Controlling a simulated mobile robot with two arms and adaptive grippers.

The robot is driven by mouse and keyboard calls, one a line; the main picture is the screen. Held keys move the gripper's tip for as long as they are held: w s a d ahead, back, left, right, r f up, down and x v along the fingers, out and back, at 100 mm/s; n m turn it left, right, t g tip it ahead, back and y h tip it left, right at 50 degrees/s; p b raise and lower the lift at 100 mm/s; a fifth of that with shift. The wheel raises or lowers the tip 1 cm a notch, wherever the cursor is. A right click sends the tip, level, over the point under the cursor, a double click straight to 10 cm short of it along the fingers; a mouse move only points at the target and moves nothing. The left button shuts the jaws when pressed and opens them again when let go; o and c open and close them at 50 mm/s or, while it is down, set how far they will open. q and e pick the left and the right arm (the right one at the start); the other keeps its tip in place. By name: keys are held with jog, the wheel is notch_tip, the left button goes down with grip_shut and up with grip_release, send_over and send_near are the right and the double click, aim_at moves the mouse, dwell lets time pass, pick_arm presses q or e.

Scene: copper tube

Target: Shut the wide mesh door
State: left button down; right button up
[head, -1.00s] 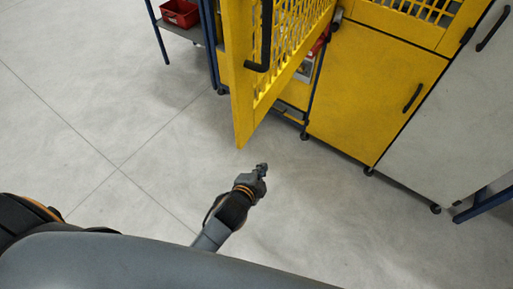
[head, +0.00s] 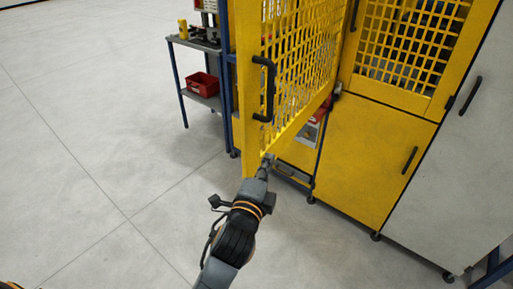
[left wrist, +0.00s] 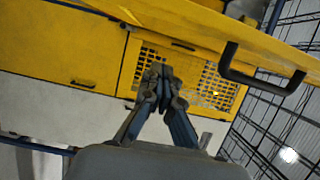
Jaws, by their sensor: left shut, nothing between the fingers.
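The wide mesh door (head: 252,120) is yellow and stands open, swung out toward me from the yellow cabinet. Its black handle (head: 264,90) is near its free edge and also shows in the left wrist view (left wrist: 262,78). My left gripper (head: 266,162) is shut and empty at the door's lower free corner, below the handle. I cannot tell whether it touches the door. In the left wrist view its closed fingers (left wrist: 162,82) are clear of the handle, which is to their right. My right gripper is in neither current view.
The yellow lower cabinet door (head: 365,165) is closed, with a fixed-looking mesh panel (head: 410,45) above it. A grey cabinet (head: 450,170) stands at the right. A shelf cart with a red bin (head: 202,86) stands behind the open door. The floor at left is clear.

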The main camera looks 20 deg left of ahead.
aim_at(256, 151)
pick_arm(q)
jog(key=w+a+p, duration=0.1)
jog(key=a, duration=0.1)
jog(key=w+a+p, duration=0.1)
jog(key=w+a, duration=0.1)
jog(key=shift+w, duration=0.1)
pick_arm(e)
jog(key=shift+s+d+r, duration=0.3)
jog(key=shift+s+r, duration=0.05)
jog(key=shift+r, duration=0.2)
jog(key=shift+s+d+r, duration=0.25)
jog(key=shift+s+r, duration=0.1)
jog(key=shift+r, duration=0.2)
pick_arm(q)
jog(key=shift+w, duration=0.1)
